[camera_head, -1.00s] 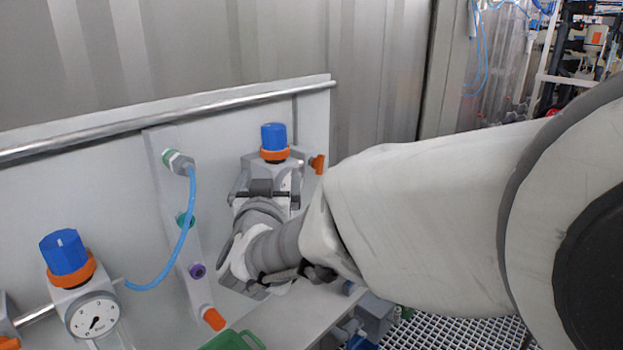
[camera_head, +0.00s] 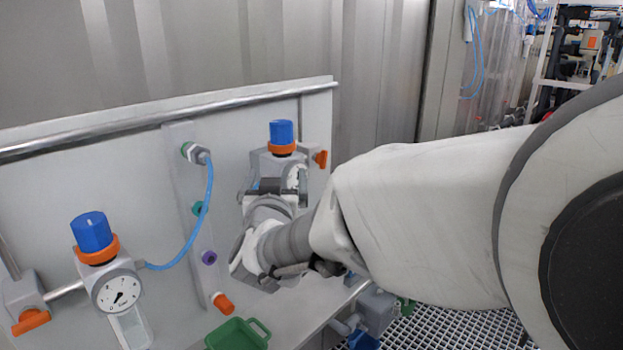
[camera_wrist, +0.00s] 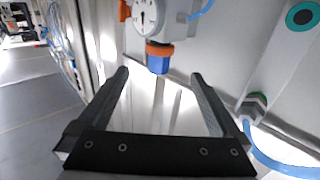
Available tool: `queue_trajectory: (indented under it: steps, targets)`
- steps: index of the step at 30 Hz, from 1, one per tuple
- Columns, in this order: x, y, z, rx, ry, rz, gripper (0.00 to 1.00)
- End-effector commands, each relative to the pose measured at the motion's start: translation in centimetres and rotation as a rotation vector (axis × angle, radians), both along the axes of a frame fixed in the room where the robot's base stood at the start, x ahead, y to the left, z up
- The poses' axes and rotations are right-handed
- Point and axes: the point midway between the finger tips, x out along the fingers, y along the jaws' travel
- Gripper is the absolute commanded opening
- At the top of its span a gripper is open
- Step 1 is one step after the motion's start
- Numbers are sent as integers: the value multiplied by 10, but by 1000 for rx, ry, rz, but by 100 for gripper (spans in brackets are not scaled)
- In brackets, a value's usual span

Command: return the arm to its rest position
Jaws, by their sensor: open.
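My arm reaches in from the right in the head view and ends at my gripper in front of the panel (camera_head: 130,165). In the head view the fingertips are hidden behind the wrist. The wrist view shows my gripper (camera_wrist: 162,82) open, its two dark fingers apart with nothing between them. Beyond the fingertips is a regulator with a blue knob (camera_wrist: 158,65), an orange ring and a white gauge (camera_wrist: 146,15). The same regulator's blue knob (camera_head: 281,132) shows just above my wrist in the head view.
A second blue-knobbed regulator with a gauge (camera_head: 117,294) is at lower left. A blue hose (camera_head: 200,225) loops between it and a fitting strip. A green tray (camera_head: 238,333) lies below the panel. A metal rail (camera_head: 200,112) crosses the panel. A grating floor (camera_head: 450,325) lies at lower right.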

Motion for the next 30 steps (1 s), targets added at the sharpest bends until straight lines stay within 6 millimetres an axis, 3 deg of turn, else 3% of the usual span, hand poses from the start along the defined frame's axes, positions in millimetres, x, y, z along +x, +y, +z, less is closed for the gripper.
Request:
queue_trajectory:
  steps: [19, 25, 30]
  targets:
    - [1, -4, 2, 5, 10, 12, 100]
    - [-8, -27, 12, 39, 117, 104, 100]
    - [-37, -58, 10, 47, 278, 190, 100]
